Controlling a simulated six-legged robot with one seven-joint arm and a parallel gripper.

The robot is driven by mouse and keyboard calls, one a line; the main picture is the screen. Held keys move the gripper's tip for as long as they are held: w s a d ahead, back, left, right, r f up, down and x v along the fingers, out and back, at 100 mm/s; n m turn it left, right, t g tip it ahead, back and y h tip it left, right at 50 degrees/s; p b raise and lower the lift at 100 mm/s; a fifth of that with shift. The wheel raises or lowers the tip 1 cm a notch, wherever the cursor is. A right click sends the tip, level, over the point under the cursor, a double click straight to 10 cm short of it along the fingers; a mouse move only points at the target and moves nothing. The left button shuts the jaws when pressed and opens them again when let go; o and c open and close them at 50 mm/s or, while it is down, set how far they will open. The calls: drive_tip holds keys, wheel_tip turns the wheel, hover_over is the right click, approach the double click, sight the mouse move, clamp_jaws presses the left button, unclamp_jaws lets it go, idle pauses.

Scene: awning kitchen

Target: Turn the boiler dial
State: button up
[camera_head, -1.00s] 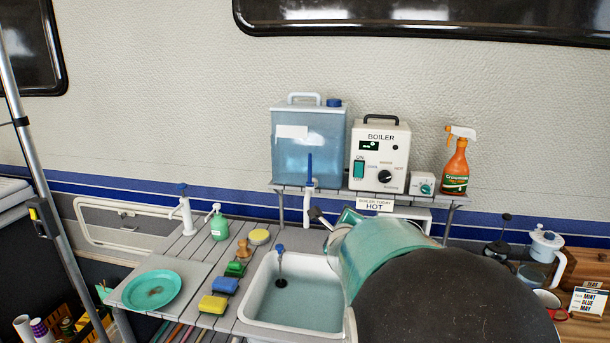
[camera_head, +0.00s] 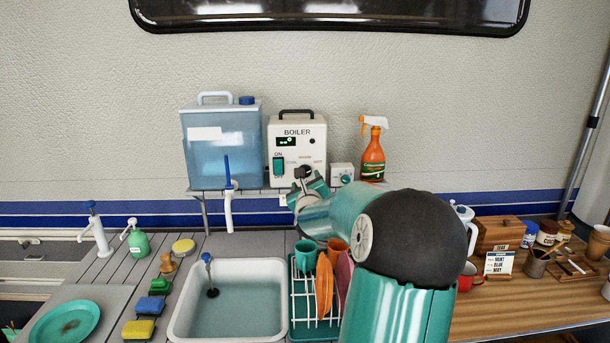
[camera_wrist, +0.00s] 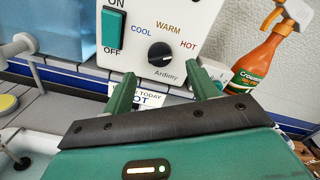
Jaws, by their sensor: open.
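The boiler (camera_head: 297,148) is a white box with a black handle on the shelf against the wall. Its black dial (camera_wrist: 160,54) sits low on the front, under the words COOL, WARM and HOT in the wrist view. The dial's white mark points to the lower left, below COOL. My gripper (camera_wrist: 165,90) is open and empty, its two green fingers apart, below and in front of the dial without touching it. In the head view my arm and gripper (camera_head: 308,182) partly hide the dial. A sign below the boiler (camera_wrist: 148,100) reads TODAY and HOT, partly covered by a finger.
A blue water tank (camera_head: 222,145) stands left of the boiler. A small white box with a green knob (camera_head: 343,176) and an orange spray bottle (camera_head: 373,152) stand right of it. Below are a sink (camera_head: 230,310) and a dish rack (camera_head: 303,300) with cups and plates.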

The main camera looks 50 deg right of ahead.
drive_tip(key=x, duration=0.6)
drive_tip(key=shift+w+d, duration=0.1)
drive_tip(key=c, duration=1)
